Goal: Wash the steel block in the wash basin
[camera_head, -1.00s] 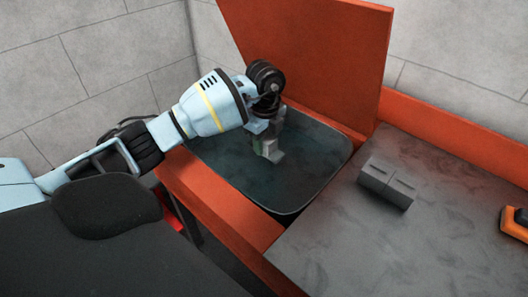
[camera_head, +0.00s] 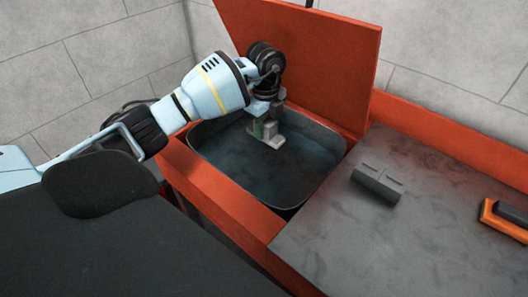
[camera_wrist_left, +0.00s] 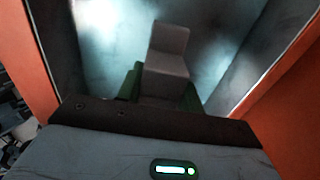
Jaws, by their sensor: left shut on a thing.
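My left gripper (camera_head: 264,131) points down over the wash basin (camera_head: 227,178), a dark tub set in an orange frame. It is shut on the steel block (camera_head: 275,141), a small light grey piece low inside the tub's outline. In the left wrist view the block (camera_wrist_left: 167,54) shows between green finger pads (camera_wrist_left: 131,84), with the basin's dark wall and bluish bottom behind it. I cannot tell whether the block touches the bottom or any water. My right gripper is not in view.
An orange panel (camera_head: 320,65) stands upright behind the basin. To the right is a grey worktop (camera_head: 370,240) with a grey grooved block (camera_head: 378,183) and an orange and black item (camera_head: 506,222). The worktop's front is clear.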

